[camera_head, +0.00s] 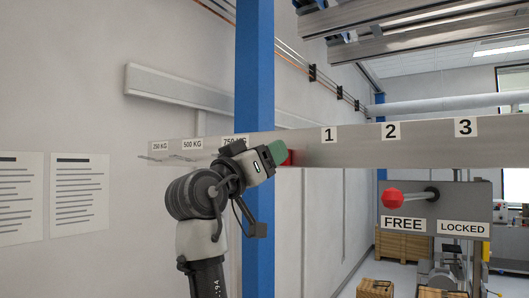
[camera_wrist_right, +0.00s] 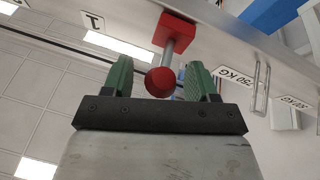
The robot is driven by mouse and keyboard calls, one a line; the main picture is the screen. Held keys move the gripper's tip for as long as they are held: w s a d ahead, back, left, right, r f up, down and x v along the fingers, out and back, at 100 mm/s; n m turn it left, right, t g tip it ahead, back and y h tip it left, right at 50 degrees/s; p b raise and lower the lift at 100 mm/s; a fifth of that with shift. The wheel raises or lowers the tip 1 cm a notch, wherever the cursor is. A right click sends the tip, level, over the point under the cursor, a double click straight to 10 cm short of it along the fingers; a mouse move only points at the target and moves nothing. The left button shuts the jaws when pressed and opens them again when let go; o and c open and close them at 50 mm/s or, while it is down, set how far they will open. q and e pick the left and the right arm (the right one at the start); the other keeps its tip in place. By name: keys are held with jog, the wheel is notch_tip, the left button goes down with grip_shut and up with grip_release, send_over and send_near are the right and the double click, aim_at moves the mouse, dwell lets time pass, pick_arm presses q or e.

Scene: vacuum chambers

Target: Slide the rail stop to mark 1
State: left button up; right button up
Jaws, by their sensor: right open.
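The rail stop (camera_head: 288,157) is a red block on the grey rail (camera_head: 350,152), left of the mark 1 label (camera_head: 329,134) and close to the 750 KG label. In the right wrist view the rail stop (camera_wrist_right: 175,30) has a grey stem ending in a red ball knob (camera_wrist_right: 160,82). My right gripper (camera_head: 277,152) is at the stop and partly hides it. In the wrist view its green fingers (camera_wrist_right: 159,78) are open, one on each side of the knob, with visible gaps. The mark 1 label (camera_wrist_right: 92,22) is also there. My left gripper is not in view.
Marks 2 (camera_head: 391,130) and 3 (camera_head: 465,127) are farther right on the rail. A blue column (camera_head: 254,70) stands by my right arm. A red-knobbed lever (camera_head: 393,198) is on a panel below the rail, nearer the FREE label. Hooks (camera_wrist_right: 258,85) stick out near the weight labels.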

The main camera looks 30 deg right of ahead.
grip_shut()
jog(key=shift+s+d+f, duration=0.1)
jog(key=shift+s+f, duration=0.05)
jog(key=shift+s, duration=0.05)
jog(key=s+d+b, duration=0.1)
jog(key=s, duration=0.2)
jog(key=s+d+b, duration=0.1)
jog(key=s+b, duration=0.1)
jog(key=s, duration=0.1)
jog(key=s+d+b, duration=0.1)
jog(key=s+b, duration=0.1)
jog(key=s, duration=0.1)
jog(key=shift+d, duration=0.35)
grip_release()
jog(key=shift+w, duration=0.1)
